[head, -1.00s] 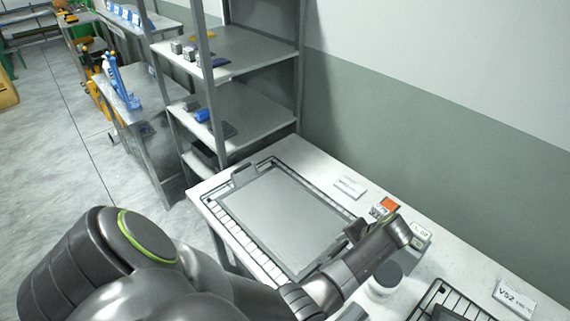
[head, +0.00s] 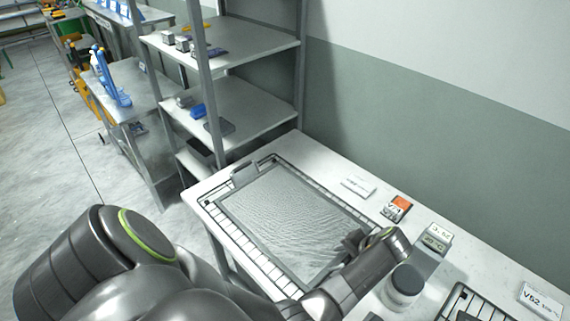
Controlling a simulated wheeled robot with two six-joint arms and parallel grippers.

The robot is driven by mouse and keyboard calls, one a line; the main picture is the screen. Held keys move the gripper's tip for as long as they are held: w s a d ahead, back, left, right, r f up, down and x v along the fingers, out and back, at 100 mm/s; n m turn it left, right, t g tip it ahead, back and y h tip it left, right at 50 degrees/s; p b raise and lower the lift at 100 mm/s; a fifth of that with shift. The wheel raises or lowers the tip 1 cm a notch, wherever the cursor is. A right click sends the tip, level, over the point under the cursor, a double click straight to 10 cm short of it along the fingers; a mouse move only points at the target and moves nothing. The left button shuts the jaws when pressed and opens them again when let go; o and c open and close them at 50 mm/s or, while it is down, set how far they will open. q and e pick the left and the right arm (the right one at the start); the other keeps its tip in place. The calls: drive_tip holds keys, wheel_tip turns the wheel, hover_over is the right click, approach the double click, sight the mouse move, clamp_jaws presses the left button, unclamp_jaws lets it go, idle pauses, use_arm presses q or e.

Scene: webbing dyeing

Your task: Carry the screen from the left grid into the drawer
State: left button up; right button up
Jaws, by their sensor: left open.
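The screen (head: 280,212) is a flat grey rectangular panel with a rippled-looking surface. It lies on the left grid (head: 233,238), a dark wire rack on the white table. A dark grip (head: 243,174) stands at the screen's far left edge. My left gripper (head: 354,241) is at the screen's right edge and is open. The arm hides that edge, so I cannot tell whether the fingers are around a grip there or touch the screen. My right gripper is out of view. No drawer can be made out.
Right of my left gripper stand a lidded jar (head: 403,287) and a small display device (head: 432,246). Another grid (head: 474,303) is at the lower right. A metal shelf (head: 240,111) stands beyond the table.

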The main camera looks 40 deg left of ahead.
use_arm(q)
drive_tip(key=shift+d, duration=0.2)
drive_tip(key=shift+c, duration=0.3)
drive_tip(key=shift+d, duration=0.1)
drive_tip(key=shift+c, duration=2.3)
drive_tip(key=shift+s, duration=0.1)
clamp_jaws()
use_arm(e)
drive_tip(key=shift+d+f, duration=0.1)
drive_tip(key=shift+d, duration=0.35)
use_arm(q)
drive_tip(key=shift+s+f, duration=0.1)
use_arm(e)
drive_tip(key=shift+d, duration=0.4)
